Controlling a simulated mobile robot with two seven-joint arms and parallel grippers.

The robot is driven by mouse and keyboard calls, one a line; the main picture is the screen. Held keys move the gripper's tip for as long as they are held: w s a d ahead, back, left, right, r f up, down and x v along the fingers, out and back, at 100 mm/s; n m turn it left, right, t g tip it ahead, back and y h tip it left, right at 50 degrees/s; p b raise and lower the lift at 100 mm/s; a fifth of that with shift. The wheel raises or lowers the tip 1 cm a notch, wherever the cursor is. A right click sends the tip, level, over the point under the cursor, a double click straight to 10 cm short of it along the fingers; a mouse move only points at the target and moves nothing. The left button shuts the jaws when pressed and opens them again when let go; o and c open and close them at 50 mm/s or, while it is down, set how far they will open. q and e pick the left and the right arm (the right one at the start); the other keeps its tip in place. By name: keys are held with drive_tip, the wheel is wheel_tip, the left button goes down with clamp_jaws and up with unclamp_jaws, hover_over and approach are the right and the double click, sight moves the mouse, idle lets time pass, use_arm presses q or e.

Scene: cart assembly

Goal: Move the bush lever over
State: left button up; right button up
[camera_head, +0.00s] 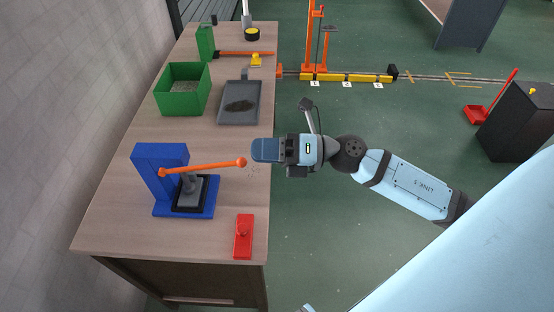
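The bush lever (205,167) is an orange bar with a ball at each end. It is mounted on a blue press (160,157) on the wooden bench and reaches right across it, its right end slightly higher in the picture. My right gripper (259,150) is just right of the lever's right-hand ball, with a small gap between them in the picture. Its fingers point left, and I cannot tell their opening. A dark fixture with a grey part (190,186) sits on the press base under the lever. My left gripper is not in view.
A red block with a knob (243,237) lies near the bench's front right. Behind the press are a green bin (182,90) and a grey tray (240,104) with dark contents. The bench (115,205) has bare surface around the press. Green floor lies to the right.

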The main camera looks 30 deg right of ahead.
sight(244, 159)
drive_tip(key=d+f+n+g+h+b, duration=0.2)
drive_tip(key=d+n+g+h+b, duration=0.3)
drive_tip(key=n, duration=0.6)
drive_tip(key=w+a+f+p, duration=0.1)
drive_tip(key=a, duration=0.1)
drive_tip(key=w+a+f+t+p, duration=0.1)
drive_tip(key=w+a, duration=0.1)
drive_tip(key=w+a+f+t+h+p, duration=0.1)
drive_tip(key=a, duration=0.1)
drive_tip(key=shift+w+a+f, duration=0.15)
drive_tip(key=shift+a+f, duration=0.15)
drive_tip(key=shift+w+a+f, duration=0.1)
drive_tip(key=shift+w+a, duration=0.05)
drive_tip(key=shift+c, duration=0.7)
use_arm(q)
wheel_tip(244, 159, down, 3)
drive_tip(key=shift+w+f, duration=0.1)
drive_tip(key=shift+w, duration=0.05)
use_arm(e)
drive_tip(key=c, duration=0.4)
